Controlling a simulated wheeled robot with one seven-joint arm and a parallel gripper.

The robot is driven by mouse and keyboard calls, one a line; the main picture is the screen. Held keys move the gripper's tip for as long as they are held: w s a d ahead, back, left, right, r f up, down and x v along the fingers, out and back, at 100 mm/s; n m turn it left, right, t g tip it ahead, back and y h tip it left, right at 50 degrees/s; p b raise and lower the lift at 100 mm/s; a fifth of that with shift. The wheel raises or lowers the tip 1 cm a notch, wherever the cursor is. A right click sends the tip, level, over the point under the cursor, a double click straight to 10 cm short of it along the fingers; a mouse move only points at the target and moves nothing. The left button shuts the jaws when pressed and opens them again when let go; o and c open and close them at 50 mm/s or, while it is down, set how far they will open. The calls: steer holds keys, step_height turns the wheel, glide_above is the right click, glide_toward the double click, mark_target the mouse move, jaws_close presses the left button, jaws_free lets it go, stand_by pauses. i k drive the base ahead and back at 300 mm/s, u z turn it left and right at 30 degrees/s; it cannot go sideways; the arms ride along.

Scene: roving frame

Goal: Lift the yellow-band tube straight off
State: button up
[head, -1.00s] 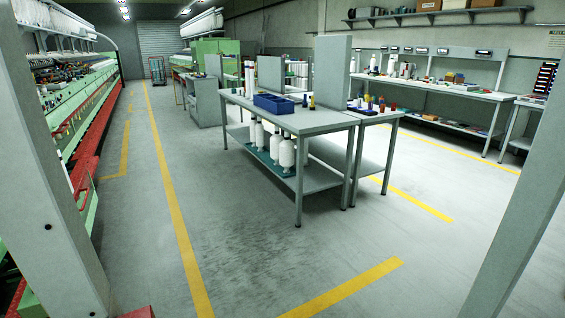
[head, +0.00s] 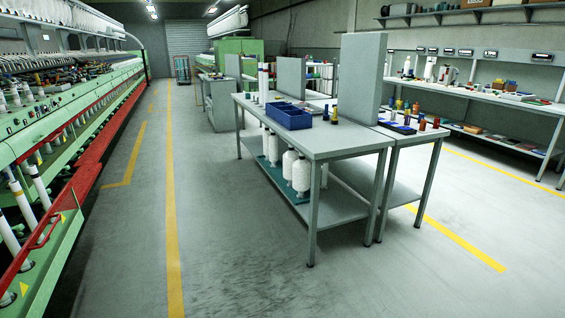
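White tubes (head: 38,187) stand tilted on the lower part of the green spinning frame (head: 75,135) at the left of the head view. Another of these tubes (head: 22,206) stands nearer. They are small, and I cannot tell surely which one carries a yellow band. My gripper is not in view.
The grey table (head: 330,146) holds a blue crate (head: 289,118), with white yarn packages (head: 301,176) on its lower shelf. A red rail (head: 75,205) edges the spinning frame. The aisle floor (head: 140,225) between frame and table is clear, with a yellow line (head: 171,190).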

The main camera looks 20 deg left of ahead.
mark_target(15, 187)
steer(key=u, duration=0.25)
steer(key=i, duration=1.3)
steer(key=u, duration=1.05)
steer(key=i, duration=0.85)
steer(key=u, duration=1.1)
steer(key=i, duration=0.8)
steer(key=u, duration=0.4)
